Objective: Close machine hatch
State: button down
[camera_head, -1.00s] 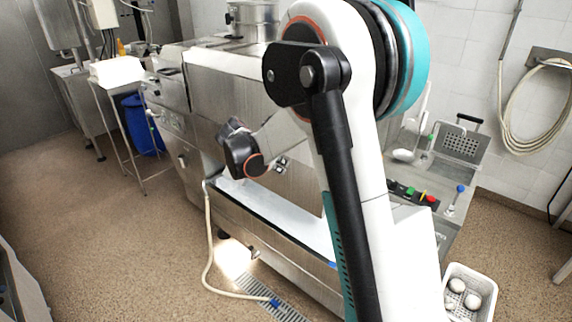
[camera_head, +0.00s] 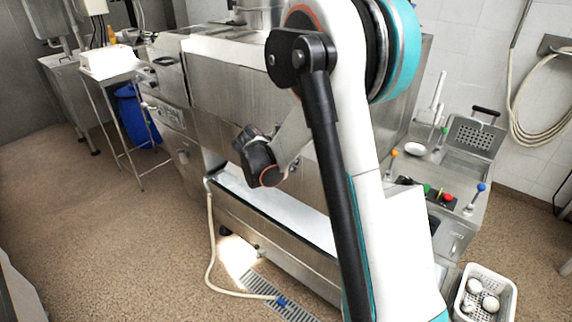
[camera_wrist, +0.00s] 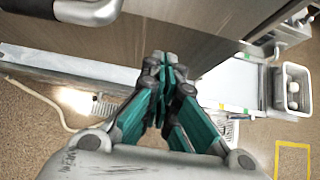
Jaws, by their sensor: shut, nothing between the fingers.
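The machine (camera_head: 225,95) is a long stainless-steel body with a large smooth front panel (camera_head: 215,90). A white tray-like strip (camera_head: 275,205) runs along an opening below the panel. I cannot tell for sure which part is the hatch or how far it is open. In the wrist view, the steel panel (camera_wrist: 215,25) fills the top, and a dark bar with a metal end fitting (camera_wrist: 90,10), like a handle, is at upper left. My gripper (camera_wrist: 165,65) is shut and empty, in front of the panel and right of the bar. My arm hides its fingers in the head view.
A control counter (camera_head: 455,215) with coloured buttons and a raised perforated flap (camera_head: 470,136) stands at right. A white perforated basket (camera_head: 510,292) with round white items is at lower right. A hose (camera_head: 210,235) lies on the floor. Open floor (camera_head: 100,240) is at left.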

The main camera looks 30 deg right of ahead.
aim_at(309, 161)
jog(key=shift+w+d+f+b, duration=0.2)
jog(key=shift+w+d+f, duration=0.1)
jog(key=shift+d, duration=0.55)
jog(key=shift+w+d+f+b, duration=0.15)
jog(key=shift+w+d+f, duration=0.15)
jog(key=shift+d, duration=0.6)
jog(key=shift+w+d+f+b, duration=0.2)
jog(key=shift+w+d, duration=0.15)
jog(key=shift+d, duration=0.5)
jog(key=shift+w+d+f, duration=0.15)
jog(key=shift+d, duration=0.35)
jog(key=shift+w+d+f, duration=0.1)
jog(key=shift+w+d, duration=0.05)
jog(key=shift+d, duration=0.35)
jog(key=shift+r, duration=0.1)
jog(key=shift+a, duration=0.1)
jog(key=shift+a, duration=0.25)
jog(key=s+a+r+p, duration=0.2)
jog(key=s+a+r, duration=0.2)
jog(key=a, duration=0.6)
notch_tip(309, 161, up, 2)
jog(key=shift+a+r, duration=0.25)
